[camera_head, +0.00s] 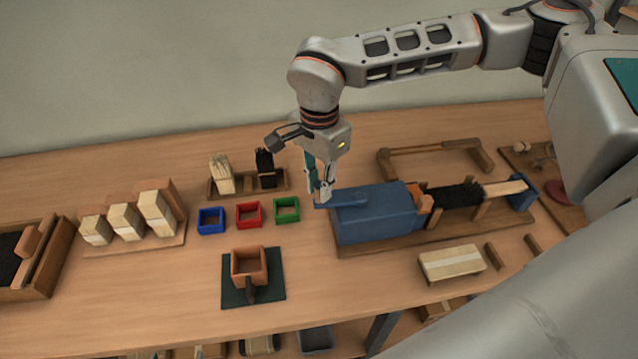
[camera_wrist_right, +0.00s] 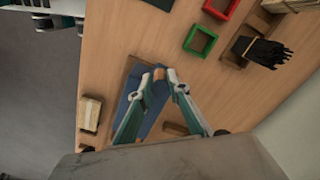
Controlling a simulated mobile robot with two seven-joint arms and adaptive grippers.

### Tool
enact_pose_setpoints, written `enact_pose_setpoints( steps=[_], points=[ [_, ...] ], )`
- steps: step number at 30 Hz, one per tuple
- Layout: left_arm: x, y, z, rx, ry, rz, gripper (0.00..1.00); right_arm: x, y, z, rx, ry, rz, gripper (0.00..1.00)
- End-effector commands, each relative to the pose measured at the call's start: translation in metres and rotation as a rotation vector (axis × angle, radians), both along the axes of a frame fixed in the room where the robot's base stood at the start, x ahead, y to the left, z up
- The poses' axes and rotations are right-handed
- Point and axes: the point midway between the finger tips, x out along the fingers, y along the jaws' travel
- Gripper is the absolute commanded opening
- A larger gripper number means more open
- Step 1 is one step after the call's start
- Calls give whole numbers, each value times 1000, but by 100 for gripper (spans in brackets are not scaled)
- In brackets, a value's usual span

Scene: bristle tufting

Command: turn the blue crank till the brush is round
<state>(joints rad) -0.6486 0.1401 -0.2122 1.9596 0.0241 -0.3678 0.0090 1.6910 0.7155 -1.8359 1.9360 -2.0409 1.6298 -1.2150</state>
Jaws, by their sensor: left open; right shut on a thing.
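The blue crank (camera_head: 347,199) shows as a bar at the left end of the blue housing (camera_head: 375,224). My right gripper (camera_head: 326,196) points down at the crank's left end. In the right wrist view, its fingers (camera_wrist_right: 165,74) meet, shut on the crank, over blue parts of the machine; the fingers hide the grip. The brush (camera_head: 452,195) is a band of black bristles between the housing and a small blue end block (camera_head: 522,193). It looks uneven; I cannot tell whether it is round all along. My left gripper is not visible.
Red (camera_head: 248,215), green (camera_head: 286,209) and blue (camera_head: 211,220) trays stand left of the machine. Behind them, a rack (camera_head: 220,194) holds pale and black bristle bundles. A wooden block (camera_head: 452,263) lies in front. My grey arm link covers the lower right.

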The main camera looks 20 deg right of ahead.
Motion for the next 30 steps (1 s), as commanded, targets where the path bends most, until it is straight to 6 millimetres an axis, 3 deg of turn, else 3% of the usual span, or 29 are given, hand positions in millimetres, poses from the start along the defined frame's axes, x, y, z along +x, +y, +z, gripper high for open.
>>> enact_pose_setpoints(
  steps=[1,3,16,20,30],
  points=[
    [0,0,0,0,0,0,63,-3,0,-2,-1,9,-3,19],
    [0,0,0,0,0,0,63,-3,-1,-2,-2,9,-3,33],
    [0,0,2,0,-3,0,63,0,0,6,-1,2,-3,33],
    [0,0,2,0,-3,0,63,1,0,24,-1,-1,-2,33],
    [1,0,1,-1,-2,0,63,0,-1,91,-1,2,-3,33]
  ],
)
